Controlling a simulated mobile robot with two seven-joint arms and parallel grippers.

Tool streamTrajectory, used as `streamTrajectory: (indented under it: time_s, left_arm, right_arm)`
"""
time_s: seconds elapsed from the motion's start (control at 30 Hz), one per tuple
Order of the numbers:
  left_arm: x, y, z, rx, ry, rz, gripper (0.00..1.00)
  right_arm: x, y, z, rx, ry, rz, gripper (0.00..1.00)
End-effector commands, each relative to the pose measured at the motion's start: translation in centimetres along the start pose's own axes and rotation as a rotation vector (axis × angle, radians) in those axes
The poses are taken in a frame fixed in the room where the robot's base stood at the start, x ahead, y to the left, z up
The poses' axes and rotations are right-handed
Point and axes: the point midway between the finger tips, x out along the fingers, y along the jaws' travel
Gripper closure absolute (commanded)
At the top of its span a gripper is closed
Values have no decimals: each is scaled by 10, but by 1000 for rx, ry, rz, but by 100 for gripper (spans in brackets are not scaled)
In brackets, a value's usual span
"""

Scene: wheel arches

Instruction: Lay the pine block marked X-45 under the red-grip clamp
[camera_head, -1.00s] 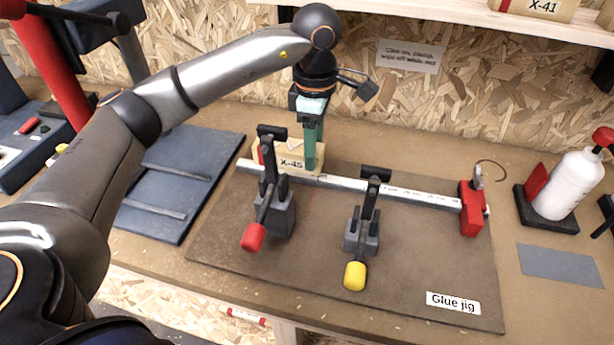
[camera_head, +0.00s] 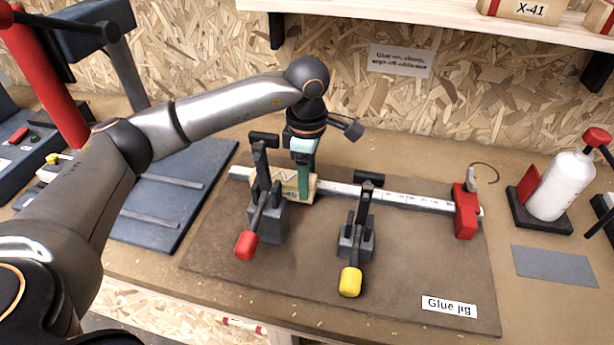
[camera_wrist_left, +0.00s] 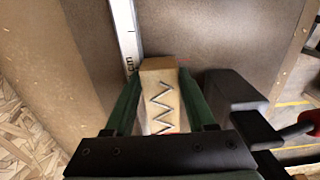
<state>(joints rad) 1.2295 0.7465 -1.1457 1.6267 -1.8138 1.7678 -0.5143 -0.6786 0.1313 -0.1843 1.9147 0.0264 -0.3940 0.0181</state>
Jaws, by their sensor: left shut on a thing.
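The pine block marked X-45 (camera_head: 311,190) is between the green fingers of my left gripper (camera_head: 302,184), which is shut on it. The block stands at the front side of the white ruled fence (camera_head: 400,198), close behind the red-grip clamp (camera_head: 268,222). That clamp's black arm is raised and its red grip (camera_head: 246,246) points to the front. My right gripper is not in view.
A yellow-grip clamp (camera_head: 354,240) stands to the right on the glue jig board (camera_head: 410,275). A red stop (camera_head: 465,210) sits on the fence's right part. A white glue bottle (camera_head: 562,185) is farther right. A blue-grey plate (camera_head: 165,200) lies left.

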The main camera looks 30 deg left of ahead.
Motion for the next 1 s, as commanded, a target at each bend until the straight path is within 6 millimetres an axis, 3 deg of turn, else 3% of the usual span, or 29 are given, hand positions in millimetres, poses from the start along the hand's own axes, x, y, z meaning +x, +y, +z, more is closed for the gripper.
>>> streamTrajectory:
  time_s: [0.23,0.27,0.5,0.8,1.0]
  left_arm:
    - [5,0,0,0,0,0,100]
    - [5,0,0,0,0,0,43]
    - [5,0,0,0,0,-1,16]
    - [3,0,0,0,0,0,15]
    - [-16,1,0,0,-2,3,15]
  right_arm:
    - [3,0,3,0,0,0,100]
    - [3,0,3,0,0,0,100]
    - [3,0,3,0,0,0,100]
    - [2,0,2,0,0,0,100]
    - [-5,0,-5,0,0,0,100]
